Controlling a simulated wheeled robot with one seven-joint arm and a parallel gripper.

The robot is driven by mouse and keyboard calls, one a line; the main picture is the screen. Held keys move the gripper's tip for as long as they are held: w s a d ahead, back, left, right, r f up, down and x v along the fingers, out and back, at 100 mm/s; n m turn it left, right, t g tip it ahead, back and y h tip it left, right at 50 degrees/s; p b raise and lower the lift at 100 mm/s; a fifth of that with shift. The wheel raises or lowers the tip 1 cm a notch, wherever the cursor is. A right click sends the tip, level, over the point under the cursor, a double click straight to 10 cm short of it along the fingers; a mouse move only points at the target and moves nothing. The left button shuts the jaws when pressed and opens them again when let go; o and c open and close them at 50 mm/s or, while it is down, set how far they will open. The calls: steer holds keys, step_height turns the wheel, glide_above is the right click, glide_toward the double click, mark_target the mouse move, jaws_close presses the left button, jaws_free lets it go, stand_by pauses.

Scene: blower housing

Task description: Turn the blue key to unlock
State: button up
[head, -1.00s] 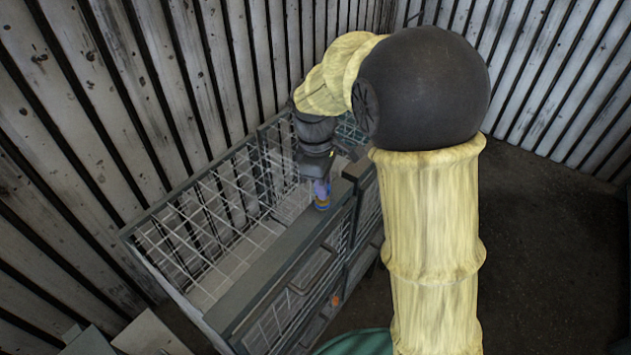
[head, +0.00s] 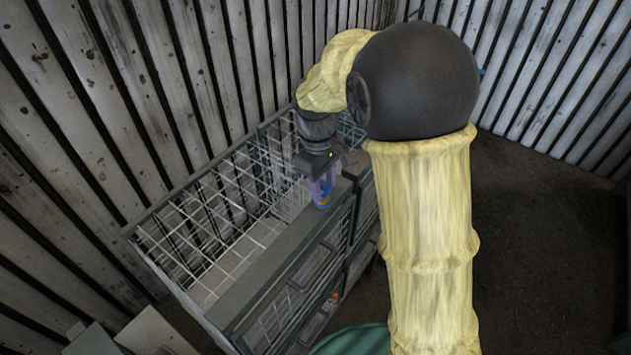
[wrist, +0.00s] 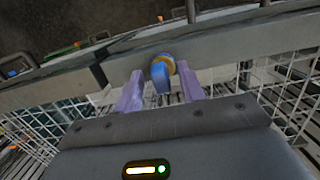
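The blue key (wrist: 160,78) sits in a round brass-coloured lock collar (wrist: 165,60) on the grey top rail of a wire-mesh cage. In the wrist view its flat bow points toward me and is nearly upright in the picture. My gripper (wrist: 160,84) has its two purple fingers on either side of the key, with a visible gap on each side. It is open and does not appear to touch the key. In the head view my gripper (head: 322,182) is at the rail, and a little blue shows by its fingers; most of the key is hidden there.
The wire-mesh cage (head: 215,230) stands along a slatted wall (head: 150,90), with a wide grey rail (head: 265,275) on top. An orange item (head: 335,297) shows on its front side. Another blue and yellow fitting (wrist: 15,65) shows at the wrist view's left. Dark floor (head: 540,220) lies open at right.

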steer(key=shift+w+r, duration=0.1)
steer(key=shift+r, duration=0.35)
step_height(320, 180, up, 16)
steer(key=w+a+b, duration=0.1)
steer(key=b, duration=0.2)
steer(key=shift+a+r+b, duration=0.2)
steer(key=shift+a+b, duration=0.1)
steer(key=shift+b, duration=0.05)
